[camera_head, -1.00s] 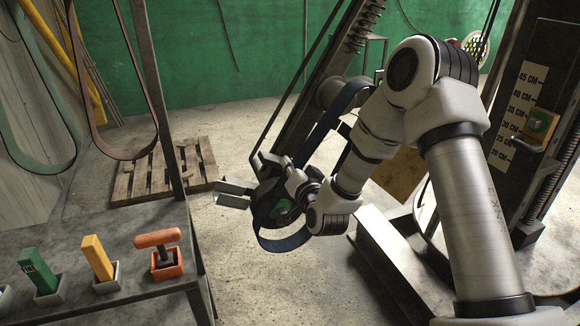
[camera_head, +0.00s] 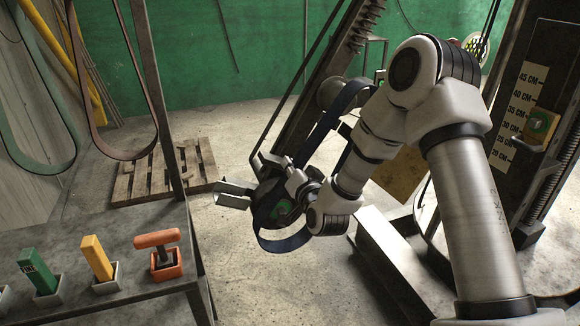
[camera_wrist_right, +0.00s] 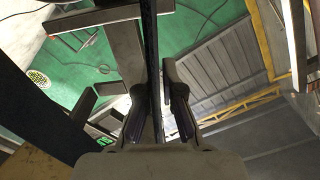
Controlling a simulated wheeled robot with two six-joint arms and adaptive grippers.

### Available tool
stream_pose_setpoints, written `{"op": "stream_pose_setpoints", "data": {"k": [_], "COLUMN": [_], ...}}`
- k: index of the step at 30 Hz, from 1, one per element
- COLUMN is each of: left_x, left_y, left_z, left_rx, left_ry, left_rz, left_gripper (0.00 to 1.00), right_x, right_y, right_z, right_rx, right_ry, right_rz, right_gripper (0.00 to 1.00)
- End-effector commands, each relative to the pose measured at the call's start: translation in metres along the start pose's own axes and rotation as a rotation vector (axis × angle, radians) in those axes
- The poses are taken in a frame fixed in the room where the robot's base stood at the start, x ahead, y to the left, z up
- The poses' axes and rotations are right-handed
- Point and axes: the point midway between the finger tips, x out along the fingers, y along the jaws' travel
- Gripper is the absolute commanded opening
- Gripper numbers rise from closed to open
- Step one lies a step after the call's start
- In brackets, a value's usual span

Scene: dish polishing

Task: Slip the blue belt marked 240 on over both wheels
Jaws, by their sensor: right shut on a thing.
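The blue belt (camera_head: 285,244) is a loose loop on the belt machine. Its upper part passes by the upper wheel (camera_head: 329,92), and its bottom hangs in a curve below the dark lower wheel (camera_head: 266,202). Whether it sits around either wheel or only beside it, I cannot tell. The 240 mark is not readable. My right gripper (camera_head: 293,178) is at the lower wheel, shut on the belt. In the right wrist view, a dark strip seen edge-on runs between its fingers (camera_wrist_right: 158,105). My left gripper is not in view.
A slanted machine arm (camera_head: 318,115) and a small metal plate (camera_head: 235,194) are close to my right gripper. A column with a centimetre scale (camera_head: 521,100) stands at right. A bench (camera_head: 120,240) holds several coloured blocks at left. Other belts (camera_head: 125,154) hang above a pallet (camera_head: 160,176).

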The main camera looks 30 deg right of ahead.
Motion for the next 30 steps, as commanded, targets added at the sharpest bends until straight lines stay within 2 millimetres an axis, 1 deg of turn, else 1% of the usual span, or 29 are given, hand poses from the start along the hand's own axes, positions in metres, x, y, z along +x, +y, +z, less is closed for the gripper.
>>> {"op": "stream_pose_setpoints", "data": {"k": [11,30], "left_x": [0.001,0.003], "left_y": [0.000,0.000], "left_z": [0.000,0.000], "left_rx": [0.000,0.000], "left_ry": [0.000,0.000], "left_rz": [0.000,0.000], "left_gripper": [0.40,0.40], "right_x": [0.002,0.018], "right_y": [0.000,0.000], "right_z": [0.000,-0.001], "right_rx": [-0.001,0.000], "right_ry": [0.001,0.002], "right_rz": [-0.001,-0.001], "right_gripper": [0.00,0.00]}}
